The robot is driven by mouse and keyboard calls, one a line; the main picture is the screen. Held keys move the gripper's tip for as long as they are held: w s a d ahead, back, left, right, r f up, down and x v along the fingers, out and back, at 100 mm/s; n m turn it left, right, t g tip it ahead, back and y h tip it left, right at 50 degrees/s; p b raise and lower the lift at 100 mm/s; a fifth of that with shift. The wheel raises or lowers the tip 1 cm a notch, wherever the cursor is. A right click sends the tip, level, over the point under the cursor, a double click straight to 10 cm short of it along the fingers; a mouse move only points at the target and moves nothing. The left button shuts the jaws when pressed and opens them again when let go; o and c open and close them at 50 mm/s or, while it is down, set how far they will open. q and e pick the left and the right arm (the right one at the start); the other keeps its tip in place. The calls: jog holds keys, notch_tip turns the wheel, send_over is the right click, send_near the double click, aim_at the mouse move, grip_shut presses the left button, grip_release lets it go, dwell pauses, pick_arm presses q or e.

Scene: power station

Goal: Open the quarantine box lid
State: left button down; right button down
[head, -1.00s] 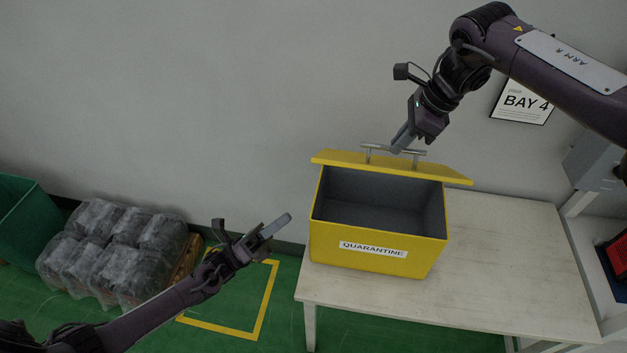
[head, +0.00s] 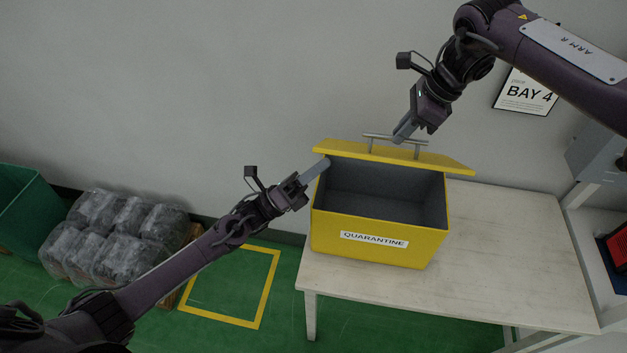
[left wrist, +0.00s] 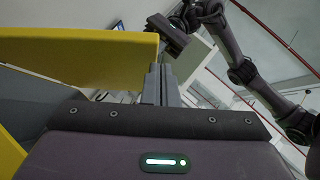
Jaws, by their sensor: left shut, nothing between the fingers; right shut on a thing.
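The yellow quarantine box (head: 335,236) stands on the table with its dark grey inside showing. Its yellow lid (head: 440,162) is raised along the back edge, with a metal bar handle (head: 380,136) on it. My right gripper (head: 402,134) is shut on the handle. My left gripper (head: 321,167) is shut and empty beside the lid's left end and the box's back left corner; I cannot tell if it touches. In the left wrist view the lid (left wrist: 75,55) is left of the left fingers (left wrist: 158,85), with the right gripper (left wrist: 170,38) beyond.
The pale table (head: 500,250) has free room right of the box. A grey wall (head: 200,100) is behind. Wrapped bundles (head: 125,235) on a pallet and a green bin (head: 30,210) stand at left, by a yellow floor outline (head: 262,295). A grey cabinet (head: 600,140) is at right.

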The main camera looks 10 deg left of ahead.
jog(key=shift+w+d+f, duration=0.1)
jog(key=shift+d+f, duration=0.05)
jog(key=shift+f, duration=0.2)
